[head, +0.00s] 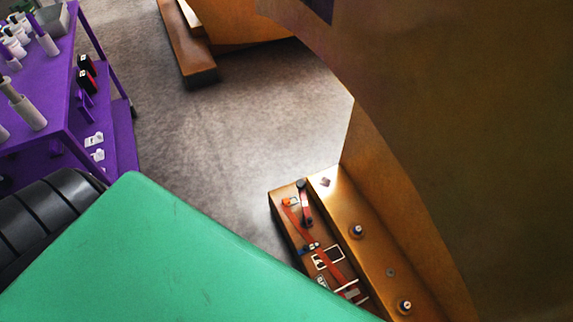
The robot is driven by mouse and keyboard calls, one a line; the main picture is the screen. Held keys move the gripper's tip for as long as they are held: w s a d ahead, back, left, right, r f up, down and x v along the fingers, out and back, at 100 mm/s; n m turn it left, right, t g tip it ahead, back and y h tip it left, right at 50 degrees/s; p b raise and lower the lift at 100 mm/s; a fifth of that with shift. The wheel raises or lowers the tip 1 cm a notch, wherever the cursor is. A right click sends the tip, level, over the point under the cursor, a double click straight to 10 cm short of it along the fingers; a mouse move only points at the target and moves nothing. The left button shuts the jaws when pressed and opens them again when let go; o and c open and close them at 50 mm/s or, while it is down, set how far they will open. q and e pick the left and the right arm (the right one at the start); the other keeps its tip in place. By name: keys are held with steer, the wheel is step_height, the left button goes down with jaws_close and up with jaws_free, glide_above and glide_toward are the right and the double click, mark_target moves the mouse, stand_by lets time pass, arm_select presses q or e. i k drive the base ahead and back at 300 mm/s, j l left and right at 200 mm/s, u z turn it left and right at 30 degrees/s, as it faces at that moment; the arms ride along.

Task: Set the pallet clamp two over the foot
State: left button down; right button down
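A brown counterweight casting (465,130) fills the right side of the head view. Its low foot (318,195) runs along its base towards the bottom edge. On the foot's step lie a red strap (327,262), a red piece with a dark round end (304,203), a small orange piece (290,202) and white-outlined rectangles (328,257). Which of these, if any, is pallet clamp two I cannot tell. The lower end of the foot is hidden behind a green surface. Neither of my grippers shows.
The large green surface (170,255) covers the lower left, with a black ribbed object (50,215) beside it. A purple rack (60,135) with bottles and small items stands at left. Another brown casting (235,22) with a low foot (185,45) stands at the back. Grey floor (225,140) between is clear.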

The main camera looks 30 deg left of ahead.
mark_target(309, 220)
steer(key=i+j, duration=0.15)
steer(key=j, duration=0.2)
steer(key=i+j, duration=0.15)
steer(key=j, duration=0.2)
steer(key=i+j, duration=0.2)
steer(key=j, duration=0.15)
steer(key=i+j, duration=0.15)
steer(key=j, duration=0.25)
